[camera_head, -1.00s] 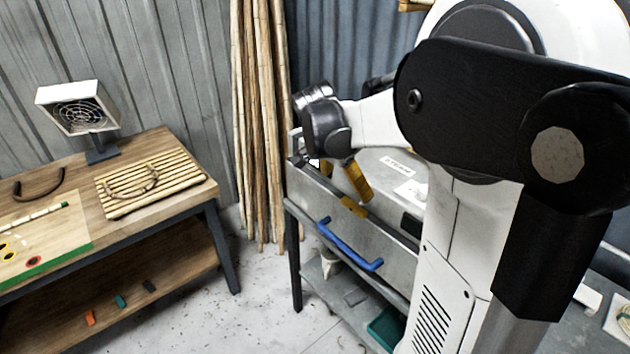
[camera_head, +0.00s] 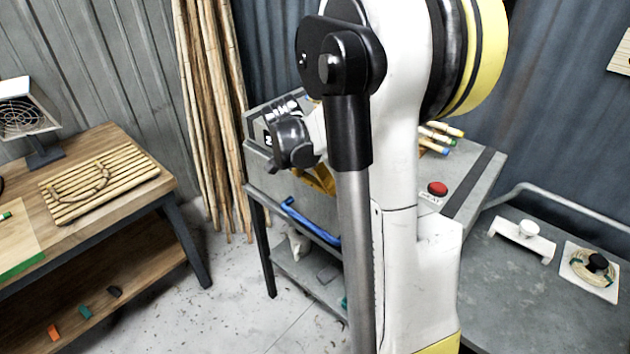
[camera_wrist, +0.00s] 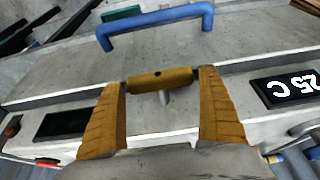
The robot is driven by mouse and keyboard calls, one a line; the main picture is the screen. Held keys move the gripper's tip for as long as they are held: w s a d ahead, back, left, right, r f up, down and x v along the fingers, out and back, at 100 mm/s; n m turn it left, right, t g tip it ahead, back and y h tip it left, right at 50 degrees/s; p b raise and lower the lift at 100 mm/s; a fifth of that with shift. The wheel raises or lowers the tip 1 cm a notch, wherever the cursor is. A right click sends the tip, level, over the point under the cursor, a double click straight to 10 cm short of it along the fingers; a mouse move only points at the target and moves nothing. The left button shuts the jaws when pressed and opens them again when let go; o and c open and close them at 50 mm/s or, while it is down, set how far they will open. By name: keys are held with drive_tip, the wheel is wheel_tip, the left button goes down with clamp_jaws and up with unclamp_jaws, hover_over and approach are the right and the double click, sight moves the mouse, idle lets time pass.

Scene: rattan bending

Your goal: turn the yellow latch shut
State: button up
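The yellow latch (camera_wrist: 160,78) is a short bar with a dark dot at its middle, on a grey metal front in the wrist view. It lies crosswise, nearly level, on a small stem. My gripper (camera_wrist: 161,80) is open, with one ochre finger near each end of the latch. Narrow gaps seem to remain, and contact is hard to tell. In the head view my gripper (camera_head: 318,178) is at the grey cabinet (camera_head: 262,160), partly hidden behind my arm. I cannot make out the latch there.
A blue handle (camera_wrist: 155,28) is fixed beyond the latch; it also shows in the head view (camera_head: 308,222). A "25 C" display (camera_wrist: 290,89) is right of my fingers, a dark panel (camera_wrist: 64,123) left. A red button (camera_head: 437,188) is on top. Bamboo poles (camera_head: 208,120) stand behind.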

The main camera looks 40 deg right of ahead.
drive_tip(key=c, duration=0.7)
drive_tip(key=g, duration=0.1)
drive_tip(key=g+b, duration=0.1)
drive_tip(key=g, duration=0.1)
drive_tip(key=shift+w+f+n, duration=0.15)
drive_tip(key=shift+w+n, duration=0.15)
drive_tip(key=shift+n, duration=0.1)
drive_tip(key=shift+g+b, duration=0.4)
drive_tip(key=shift+g, duration=0.3)
drive_tip(key=o, duration=1.2)
drive_tip(key=shift+c, duration=0.2)
drive_tip(key=shift+a+r, duration=0.1)
drive_tip(key=shift+r, duration=0.1)
drive_tip(key=v, duration=1.2)
drive_tip(key=shift+a, duration=0.15)
drive_tip(key=shift+s+f, duration=0.1)
